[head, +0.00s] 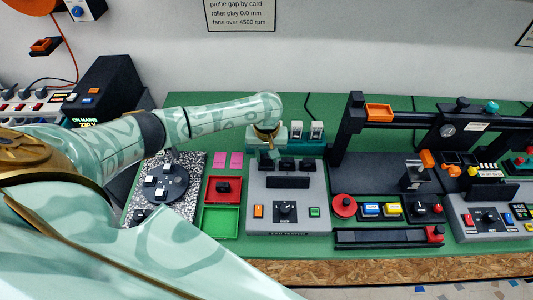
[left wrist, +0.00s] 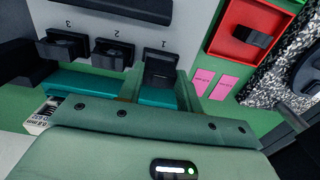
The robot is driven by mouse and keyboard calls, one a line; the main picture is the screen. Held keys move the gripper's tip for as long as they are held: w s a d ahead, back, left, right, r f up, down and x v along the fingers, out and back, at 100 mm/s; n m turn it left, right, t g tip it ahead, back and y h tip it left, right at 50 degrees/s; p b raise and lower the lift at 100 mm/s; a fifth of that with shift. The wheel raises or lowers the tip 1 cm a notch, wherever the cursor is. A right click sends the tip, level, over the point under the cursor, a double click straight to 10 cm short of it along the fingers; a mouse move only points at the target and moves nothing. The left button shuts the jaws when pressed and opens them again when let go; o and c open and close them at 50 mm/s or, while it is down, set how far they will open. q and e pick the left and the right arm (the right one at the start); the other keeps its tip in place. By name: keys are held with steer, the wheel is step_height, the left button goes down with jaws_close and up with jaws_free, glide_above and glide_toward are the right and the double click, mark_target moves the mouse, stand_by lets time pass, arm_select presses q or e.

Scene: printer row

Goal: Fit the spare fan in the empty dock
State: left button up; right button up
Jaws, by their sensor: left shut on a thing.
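The tester unit (head: 288,208) is a grey panel with three dock positions numbered 1, 2 and 3 along its far edge. My left gripper (head: 268,148) is over its far left corner. In the left wrist view my left gripper (left wrist: 160,92) is shut on a black fan (left wrist: 160,66) at position 1. Whether this fan is seated or just above the dock I cannot tell. Black fans stand at position 2 (left wrist: 113,50) and position 3 (left wrist: 63,46). Another black fan (head: 222,187) lies in the red tray (head: 209,198). My right gripper is out of view.
The green tray (head: 221,222) in front of the red one is empty. A teal holder (head: 308,147) with white-faced pieces stands behind the unit. Pink notes (head: 228,160) and a speckled plate (head: 188,207) lie left. A black gantry (head: 350,130) rises right.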

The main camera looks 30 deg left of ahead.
arm_select(q)
steer(key=shift+f, duration=0.75)
steer(key=o, duration=1.1)
step_height(320, 180, up, 16)
steer(key=p, duration=0.6)
steer(key=shift+r, duration=0.15)
